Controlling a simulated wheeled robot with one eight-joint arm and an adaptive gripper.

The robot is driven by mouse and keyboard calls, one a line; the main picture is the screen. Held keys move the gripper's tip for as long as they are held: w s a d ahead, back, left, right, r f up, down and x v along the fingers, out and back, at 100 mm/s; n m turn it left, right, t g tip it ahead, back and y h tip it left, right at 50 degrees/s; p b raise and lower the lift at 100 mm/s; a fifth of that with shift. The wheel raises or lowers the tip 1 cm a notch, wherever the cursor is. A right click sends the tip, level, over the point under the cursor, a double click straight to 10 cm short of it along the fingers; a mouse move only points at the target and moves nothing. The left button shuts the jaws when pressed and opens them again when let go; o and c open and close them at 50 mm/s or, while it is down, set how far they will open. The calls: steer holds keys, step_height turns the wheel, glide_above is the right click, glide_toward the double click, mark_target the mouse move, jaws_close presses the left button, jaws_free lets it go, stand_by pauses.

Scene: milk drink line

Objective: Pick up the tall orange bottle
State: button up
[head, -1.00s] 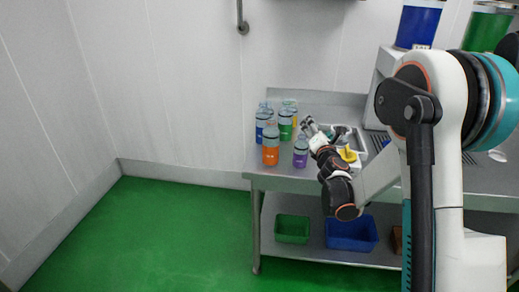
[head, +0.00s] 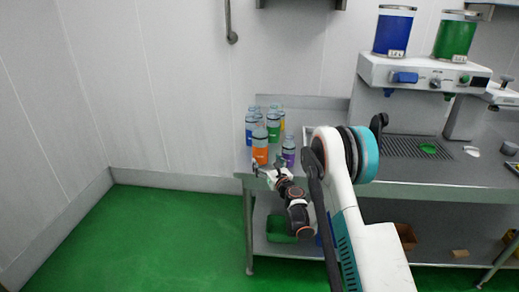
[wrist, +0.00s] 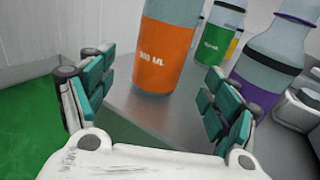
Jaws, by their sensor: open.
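The tall orange bottle (head: 260,148) stands upright at the front left corner of the steel table. In the wrist view its orange label (wrist: 163,55) reads "500 ML", and its top is out of frame. My gripper (wrist: 160,98) is open, with one finger on each side and the bottle just beyond the gap between them, apart from both. In the head view my gripper (head: 268,174) is at the table's front edge, just in front of the bottle.
A purple bottle (head: 288,151) stands close on the right, near my right finger in the wrist view. A green bottle (head: 273,127), a blue bottle (head: 250,128) and a yellow one (head: 282,122) stand behind. The steel table (head: 440,170) extends right beneath a dispenser.

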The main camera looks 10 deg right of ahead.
mark_target(260, 153)
steer(key=w+b, duration=0.1)
steer(key=w, duration=0.1)
steer(key=w+a, duration=0.1)
steer(key=w, duration=0.2)
steer(key=w+b, duration=0.1)
steer(key=w, duration=0.2)
steer(key=shift+a+b, duration=0.2)
steer(key=shift+b, duration=0.15)
steer(key=c, duration=1)
